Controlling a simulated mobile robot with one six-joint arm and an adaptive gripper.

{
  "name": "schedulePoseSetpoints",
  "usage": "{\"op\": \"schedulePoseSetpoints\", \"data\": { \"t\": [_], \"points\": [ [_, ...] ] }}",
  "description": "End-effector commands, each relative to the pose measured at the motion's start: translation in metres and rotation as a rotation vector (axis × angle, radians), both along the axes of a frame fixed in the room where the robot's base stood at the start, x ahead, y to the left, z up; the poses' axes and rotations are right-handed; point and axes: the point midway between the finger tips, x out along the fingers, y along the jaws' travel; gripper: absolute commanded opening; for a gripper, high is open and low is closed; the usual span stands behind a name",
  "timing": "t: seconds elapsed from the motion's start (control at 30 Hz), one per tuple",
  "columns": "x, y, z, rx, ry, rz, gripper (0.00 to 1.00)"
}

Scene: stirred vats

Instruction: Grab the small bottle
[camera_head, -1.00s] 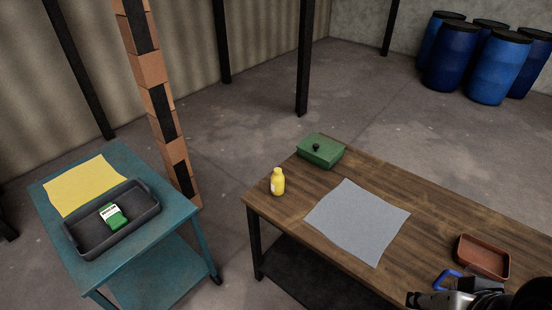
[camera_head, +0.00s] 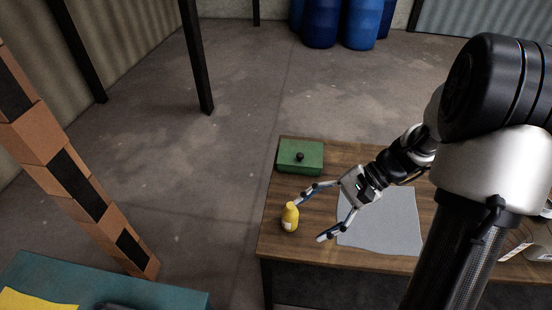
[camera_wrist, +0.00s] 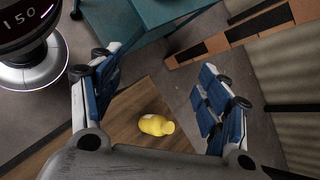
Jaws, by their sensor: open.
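The small yellow bottle (camera_head: 290,217) stands upright near the left end of the wooden table, with a pale label on its side. In the wrist view the bottle (camera_wrist: 156,125) lies between the open fingers, closer to the left finger, and none touches it there. My gripper (camera_head: 312,219) is open and empty, reaching from the right with its fingers spread toward the bottle. One fingertip is near the bottle's upper right in the head view; I cannot tell the exact gap.
A green lidded box (camera_head: 300,157) stands behind the bottle on the wooden table (camera_head: 330,150). A grey cloth (camera_head: 385,228) lies to the right, partly under my arm in the picture. A teal table (camera_head: 120,284) and a tall brick-patterned post (camera_head: 62,165) stand at left.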

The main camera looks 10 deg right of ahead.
Motion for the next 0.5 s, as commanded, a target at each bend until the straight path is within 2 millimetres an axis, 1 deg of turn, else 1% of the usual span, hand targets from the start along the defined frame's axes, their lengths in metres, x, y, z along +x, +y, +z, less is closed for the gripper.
{"op": "schedulePoseSetpoints", "data": {
  "t": [0.03, 0.17, 0.23, 0.37, 0.4, 0.5],
  "points": [
    [0.007, -0.01, -0.019, 0.072, 0.045, -0.074, 0.69],
    [0.026, -0.031, -0.06, 0.248, 0.123, -0.255, 0.69],
    [0.033, -0.043, -0.085, 0.342, 0.157, -0.356, 0.69],
    [0.039, -0.067, -0.134, 0.514, 0.207, -0.551, 0.69],
    [0.04, -0.073, -0.149, 0.563, 0.218, -0.609, 0.69],
    [0.038, -0.087, -0.183, 0.671, 0.238, -0.741, 0.69]
  ]
}}
